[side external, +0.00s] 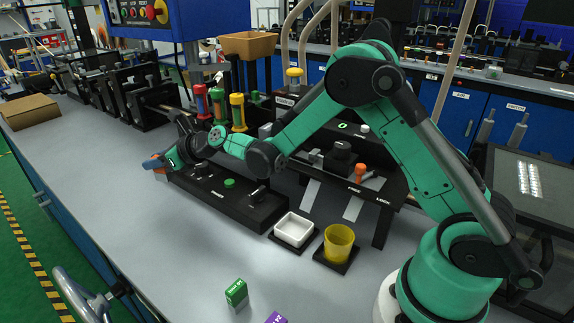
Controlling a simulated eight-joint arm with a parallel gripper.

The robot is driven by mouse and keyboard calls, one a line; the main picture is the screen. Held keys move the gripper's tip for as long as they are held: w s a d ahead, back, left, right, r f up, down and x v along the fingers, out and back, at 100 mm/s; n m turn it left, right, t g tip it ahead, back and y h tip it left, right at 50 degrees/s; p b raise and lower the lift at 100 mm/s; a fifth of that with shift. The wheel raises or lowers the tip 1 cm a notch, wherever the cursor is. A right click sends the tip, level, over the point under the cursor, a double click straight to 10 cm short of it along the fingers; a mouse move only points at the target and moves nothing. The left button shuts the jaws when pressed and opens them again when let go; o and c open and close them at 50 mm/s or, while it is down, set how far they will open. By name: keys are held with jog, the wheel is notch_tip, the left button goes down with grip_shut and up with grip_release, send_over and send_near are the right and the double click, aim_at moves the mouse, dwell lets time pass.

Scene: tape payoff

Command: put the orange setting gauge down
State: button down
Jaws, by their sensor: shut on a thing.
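My gripper (155,163) is at the left end of the black fixture, low over the grey bench. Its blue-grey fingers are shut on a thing. A small orange-red patch shows at the fingers, which fits the orange setting gauge (153,156); most of it is hidden by the fingers, and its shape is too small to tell. I cannot tell whether it touches the bench or the fixture.
The long black fixture (215,200) has levers and a green button. A white tray (294,229) and a yellow cup (338,243) stand to its right. Green (236,292) and purple (276,318) blocks lie in front.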

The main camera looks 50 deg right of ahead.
notch_tip(320, 180, down, 7)
jog(key=shift+f, duration=0.2)
dwell(0.4)
jog(key=shift+f, duration=0.15)
jog(key=c, duration=0.7)
grip_release()
jog(key=shift+o, duration=0.2)
